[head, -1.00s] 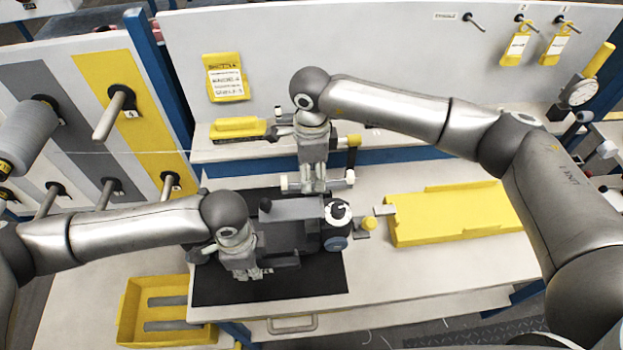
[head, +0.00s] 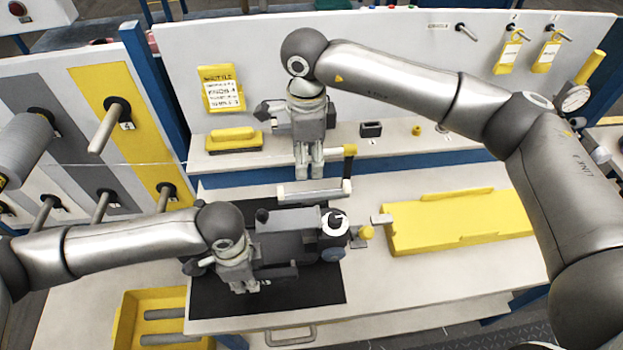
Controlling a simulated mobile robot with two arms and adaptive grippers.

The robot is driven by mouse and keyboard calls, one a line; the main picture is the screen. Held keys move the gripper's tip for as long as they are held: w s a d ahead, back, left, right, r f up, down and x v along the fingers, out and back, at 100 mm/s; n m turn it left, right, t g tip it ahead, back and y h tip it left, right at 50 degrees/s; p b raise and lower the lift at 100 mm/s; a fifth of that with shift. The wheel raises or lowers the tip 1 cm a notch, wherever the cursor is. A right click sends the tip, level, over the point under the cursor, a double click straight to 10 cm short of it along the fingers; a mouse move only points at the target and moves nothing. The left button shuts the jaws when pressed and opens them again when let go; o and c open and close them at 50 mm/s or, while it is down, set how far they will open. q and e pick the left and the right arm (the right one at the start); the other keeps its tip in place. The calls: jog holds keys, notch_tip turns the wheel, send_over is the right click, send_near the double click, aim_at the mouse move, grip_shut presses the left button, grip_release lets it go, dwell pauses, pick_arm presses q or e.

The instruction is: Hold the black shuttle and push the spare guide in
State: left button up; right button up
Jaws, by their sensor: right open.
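The black shuttle (head: 290,250), a dark grey and black body with a round black-and-white part at its right end, lies on a black mat (head: 215,305). My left gripper (head: 245,287) points down at the shuttle's left front side. Its fingertips are small here, and I cannot tell whether they grip it. My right gripper (head: 308,174) is open, fingers down, just behind the shuttle and above a white bar (head: 308,193) with a black and yellow handle. I see nothing between its fingers. I cannot single out the spare guide.
A yellow tray (head: 450,222) lies right of the shuttle, close to a yellow knob (head: 366,232). The back ledge holds a yellow brush-like block (head: 233,139), a small dark block (head: 371,130) and a small yellow piece (head: 417,130). A yellow bin (head: 128,325) sits at front left.

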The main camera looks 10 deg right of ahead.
pick_arm(q)
jog(key=o, duration=0.3)
jog(key=shift+o, duration=0.2)
notch_tip(320, 180, up, 12)
dwell(0.4)
